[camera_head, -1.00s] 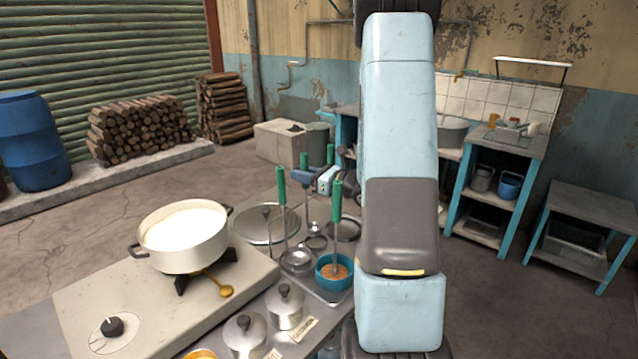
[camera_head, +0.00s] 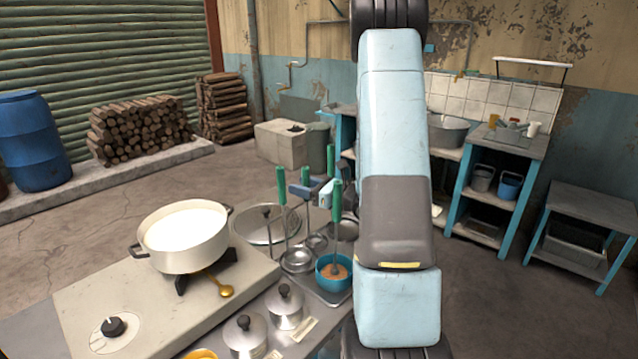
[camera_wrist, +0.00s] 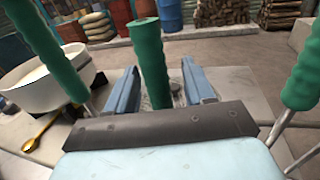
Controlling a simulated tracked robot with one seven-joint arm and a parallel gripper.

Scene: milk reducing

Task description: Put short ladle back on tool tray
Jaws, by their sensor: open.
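Several green-handled tools stand upright at the right of the counter. One green handle (camera_head: 306,177) rises beside my gripper (camera_head: 312,190), and in the wrist view a handle (camera_wrist: 150,60) stands between the spread fingers of my gripper (camera_wrist: 161,88), with gaps showing on both sides. A left green handle (camera_head: 281,187) leads down to a ladle head (camera_head: 298,258). A right green handle (camera_head: 337,205) leads into a blue bowl (camera_head: 326,280) with orange-brown content. I cannot tell which handle is the short ladle's. The grey tray (camera_head: 328,298) under the tools is partly hidden by my arm.
A white pot of milk (camera_head: 180,256) stands on the stove at the left, with a golden spoon (camera_head: 226,291) by it. Lidded metal pots (camera_head: 286,309) stand at the front. A large lid (camera_head: 262,222) lies behind. Neighbouring handles crowd both sides of my gripper.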

